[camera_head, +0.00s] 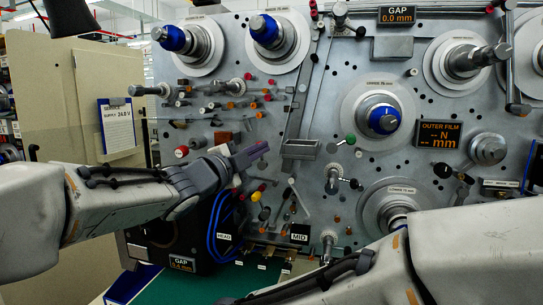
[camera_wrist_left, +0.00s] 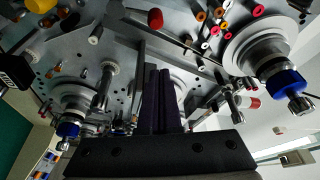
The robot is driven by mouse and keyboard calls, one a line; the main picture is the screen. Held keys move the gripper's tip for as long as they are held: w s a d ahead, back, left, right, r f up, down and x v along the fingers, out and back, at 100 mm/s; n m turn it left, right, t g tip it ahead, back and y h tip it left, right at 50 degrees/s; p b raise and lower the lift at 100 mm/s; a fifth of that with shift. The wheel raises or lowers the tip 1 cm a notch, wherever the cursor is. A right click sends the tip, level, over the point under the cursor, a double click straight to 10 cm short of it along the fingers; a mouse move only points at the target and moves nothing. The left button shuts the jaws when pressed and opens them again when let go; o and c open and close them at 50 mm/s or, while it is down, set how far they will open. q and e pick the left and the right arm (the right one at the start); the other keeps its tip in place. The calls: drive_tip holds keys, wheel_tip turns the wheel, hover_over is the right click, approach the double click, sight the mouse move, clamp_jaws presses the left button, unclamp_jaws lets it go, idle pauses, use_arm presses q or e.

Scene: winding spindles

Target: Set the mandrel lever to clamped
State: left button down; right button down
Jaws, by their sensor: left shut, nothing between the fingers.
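No part in view can be read as the mandrel lever for certain. A green-knobbed lever (camera_head: 350,139) stands left of the lower 76 mm spindle (camera_head: 383,119), which has a blue hub. A black-knobbed lever (camera_head: 443,171) sits right of and below that spindle. My left gripper (camera_head: 262,148) is shut and empty in front of the panel, left of the green knob and apart from it. Its dark fingers (camera_wrist_left: 161,100) lie side by side in the left wrist view. My right arm crosses the lower right; its gripper is out of view.
The grey panel (camera_head: 320,110) carries more spindles, including two blue-hubbed ones (camera_head: 172,38) (camera_head: 265,30) at the upper left. Several rods and coloured knobs protrude near my left gripper. A small grey tray (camera_head: 300,149) and blue cables (camera_head: 218,225) are close by.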

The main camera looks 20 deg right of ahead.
use_arm(q)
drive_tip(key=shift+v, duration=1.45)
